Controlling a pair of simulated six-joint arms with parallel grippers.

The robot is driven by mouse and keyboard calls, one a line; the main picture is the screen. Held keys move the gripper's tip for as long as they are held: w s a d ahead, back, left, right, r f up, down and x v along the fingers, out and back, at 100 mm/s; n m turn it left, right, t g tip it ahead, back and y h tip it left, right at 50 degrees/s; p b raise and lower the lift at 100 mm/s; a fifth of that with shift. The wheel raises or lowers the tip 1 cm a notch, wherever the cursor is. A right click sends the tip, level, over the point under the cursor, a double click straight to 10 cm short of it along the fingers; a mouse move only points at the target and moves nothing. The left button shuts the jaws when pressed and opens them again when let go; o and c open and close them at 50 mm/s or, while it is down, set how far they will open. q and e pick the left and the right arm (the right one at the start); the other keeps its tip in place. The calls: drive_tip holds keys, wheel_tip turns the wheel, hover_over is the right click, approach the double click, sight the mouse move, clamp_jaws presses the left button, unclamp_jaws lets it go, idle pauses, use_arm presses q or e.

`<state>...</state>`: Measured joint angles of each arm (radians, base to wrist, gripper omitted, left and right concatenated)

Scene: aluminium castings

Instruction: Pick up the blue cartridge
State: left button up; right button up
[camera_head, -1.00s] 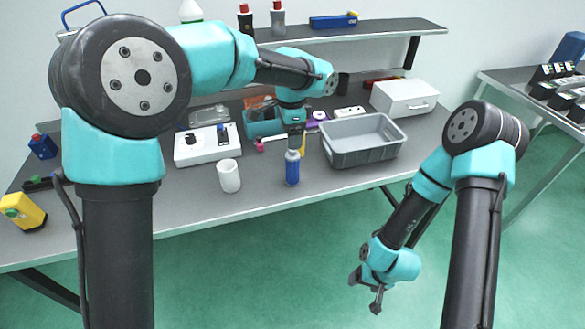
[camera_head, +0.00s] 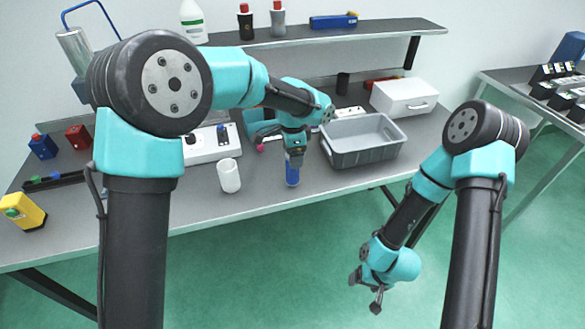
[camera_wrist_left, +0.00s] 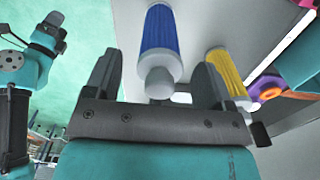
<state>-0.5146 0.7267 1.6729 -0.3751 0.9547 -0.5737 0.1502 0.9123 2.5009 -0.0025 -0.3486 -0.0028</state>
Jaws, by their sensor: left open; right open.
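The blue cartridge (camera_head: 292,176) stands upright near the front edge of the table, between a white cup and the grey bin. My left gripper (camera_head: 293,157) is directly above it and hides its top. In the left wrist view the blue cartridge (camera_wrist_left: 160,40) shows its ribbed blue body and white cap. The cap lies between the open fingers of the left gripper (camera_wrist_left: 155,80), with space visible on both sides. My right gripper (camera_head: 366,290) is open and empty, low in front of the table over the green floor.
A white cup (camera_head: 229,176) stands left of the cartridge. A grey bin (camera_head: 362,157) stands to its right. In the wrist view a yellow cartridge (camera_wrist_left: 228,72) and a purple and orange ring-shaped thing (camera_wrist_left: 267,89) are close by. A white box (camera_head: 404,96) sits behind the bin.

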use_arm(q)
drive_tip(key=shift+f, duration=0.7)
drive_tip(key=shift+c, duration=0.2)
drive_tip(key=c, duration=1.2)
